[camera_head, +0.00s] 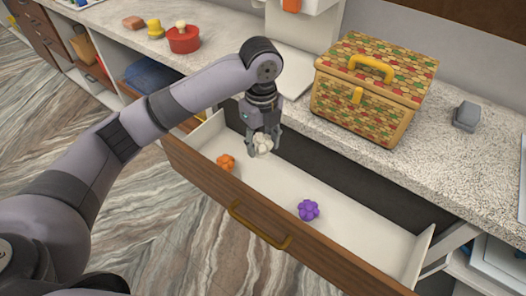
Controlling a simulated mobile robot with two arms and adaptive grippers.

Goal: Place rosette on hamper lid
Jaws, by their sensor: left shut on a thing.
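My left gripper (264,146) is shut on a white rosette (262,143), low over the open drawer (357,232). I cannot tell whether the rosette still touches the drawer floor. An orange rosette (226,162) lies in the drawer to the left, and a purple rosette (308,210) lies nearer its middle. The hamper (357,108) has a red, green and yellow scale pattern and stands on the counter to the right. Its lid (400,58) is shut, with a yellow handle on top and a yellow clasp in front. My right gripper is out of view.
The drawer's wooden front (215,190) has a brass handle (258,227). The speckled counter (465,165) holds a grey block (466,116) right of the hamper. A red pot (183,40), a yellow item (155,29) and a brown block (133,22) stand at the far left.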

